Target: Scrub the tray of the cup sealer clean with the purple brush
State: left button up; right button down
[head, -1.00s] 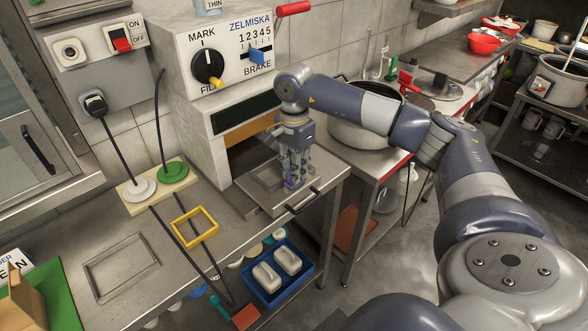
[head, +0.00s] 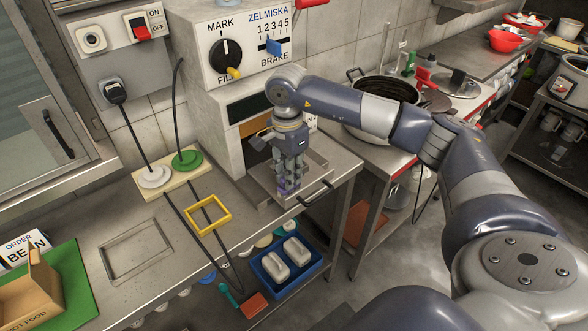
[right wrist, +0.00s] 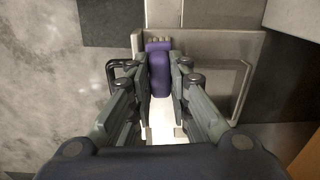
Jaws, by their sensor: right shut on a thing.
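The cup sealer (head: 209,120) is the pale machine with a dial and a blue slider. Its metal tray (head: 318,163) is pulled out at the front and has a black handle (head: 315,193). My right gripper (head: 288,188) points down over the tray's front left part. It is shut on the purple brush, which shows between the fingers in the right wrist view (right wrist: 160,74). My left gripper is not in view.
On the counter left of the tray lie a yellow square frame (head: 208,216) and a board with green and white discs (head: 171,178). A blue bin (head: 263,283) sits below. A large pot (head: 385,100) stands to the right.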

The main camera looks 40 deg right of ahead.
jog(key=shift+r+p, duration=0.5)
jog(key=shift+r, duration=0.1)
jog(key=shift+r+p, duration=2)
jog(key=shift+r, duration=1.45)
jog(key=shift+f, duration=0.1)
